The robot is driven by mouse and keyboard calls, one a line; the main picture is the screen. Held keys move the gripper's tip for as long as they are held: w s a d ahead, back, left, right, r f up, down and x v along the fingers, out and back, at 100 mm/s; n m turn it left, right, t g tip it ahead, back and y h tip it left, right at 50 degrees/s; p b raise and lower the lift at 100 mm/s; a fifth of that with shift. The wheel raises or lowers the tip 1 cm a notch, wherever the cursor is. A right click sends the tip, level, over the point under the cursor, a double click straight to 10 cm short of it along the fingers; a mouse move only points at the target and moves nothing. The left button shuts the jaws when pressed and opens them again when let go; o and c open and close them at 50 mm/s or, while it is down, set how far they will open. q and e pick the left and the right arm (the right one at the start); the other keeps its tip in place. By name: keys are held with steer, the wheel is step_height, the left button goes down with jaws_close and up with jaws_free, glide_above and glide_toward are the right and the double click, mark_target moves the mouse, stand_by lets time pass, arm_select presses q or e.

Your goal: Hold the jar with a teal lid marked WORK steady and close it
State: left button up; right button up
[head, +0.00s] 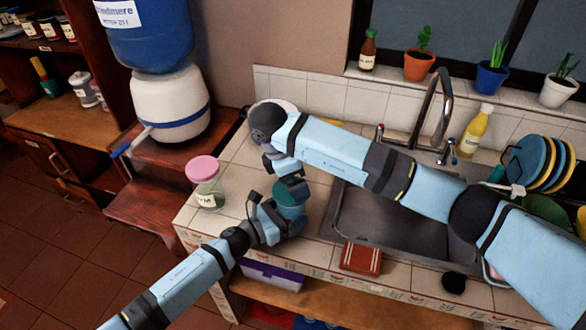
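A jar with teal colouring (291,209) stands on the tiled counter, left of the sink. Its label cannot be read, and much of its top and side is covered by my grippers. My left gripper (277,219) comes from the lower left and is at the jar's side, low down. My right gripper (289,187) reaches over from the right and points down at the jar's top. The fingertips of both are partly hidden against the jar, so their grip is unclear. Whether the lid is seated is hidden too.
A glass jar with a pink lid (203,183) stands left of the teal one. The sink (375,220) with its tap (437,110) lies to the right. A red-brown block (361,258) lies at the counter's front. Plates (535,160) stand at the far right.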

mark_target(291, 209)
steer(key=n, duration=0.4)
steer(key=r+n+y, duration=0.1)
steer(key=n, duration=0.1)
steer(key=shift+a, duration=0.1)
arm_select(q)
steer(key=shift+d, duration=0.1)
arm_select(e)
steer(key=n, duration=0.3)
steer(key=r+n, duration=0.1)
steer(key=n, duration=0.2)
steer(key=shift+a+n+y, duration=0.15)
steer(key=shift+n+y, duration=0.15)
steer(key=shift+y, duration=0.1)
steer(key=n, duration=0.3)
steer(key=r+n+y, duration=0.1)
steer(key=n, duration=0.2)
steer(key=shift+a+r, duration=0.15)
steer(key=shift+a, duration=0.05)
steer(key=n, duration=0.2)
steer(key=r+n, duration=0.1)
steer(key=n, duration=0.1)
steer(key=n+y, duration=0.1)
steer(key=n, duration=0.2)
steer(key=shift+a+r+g, duration=0.15)
steer(key=shift+g, duration=0.15)
steer(key=shift+s+f, duration=0.1)
steer(key=shift+f, duration=3.95)
steer(key=c, duration=0.7)
